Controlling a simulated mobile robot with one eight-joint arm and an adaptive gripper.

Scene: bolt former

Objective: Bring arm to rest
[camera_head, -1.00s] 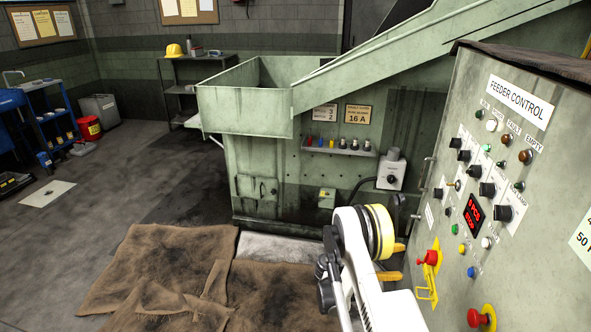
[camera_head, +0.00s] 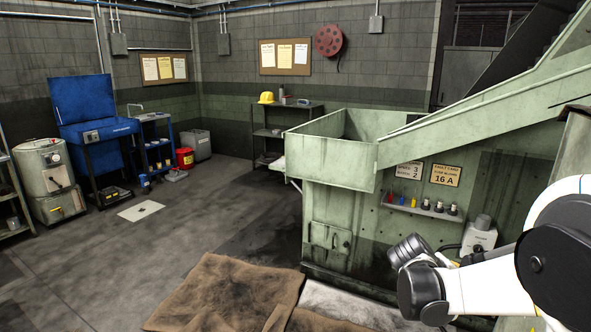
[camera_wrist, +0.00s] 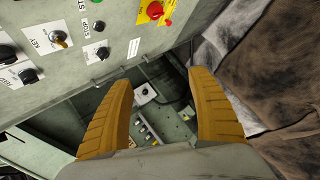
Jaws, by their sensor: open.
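My gripper (camera_wrist: 167,108) shows in the wrist view as two yellow-orange ribbed fingers set wide apart. It is open, with nothing between the fingers. Beyond the fingers, the green machine's front shows with a small white switch box (camera_wrist: 144,94). In the head view my white and black arm is at the lower right, in front of the green machine (camera_head: 338,212). The gripper fingers cannot be made out in the head view.
The control panel (camera_wrist: 60,60), with knobs and a red emergency button (camera_wrist: 154,10), is close left of my fingers in the wrist view. Brown sacking (camera_head: 225,295) lies on the floor. Open floor (camera_head: 170,245) spreads left.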

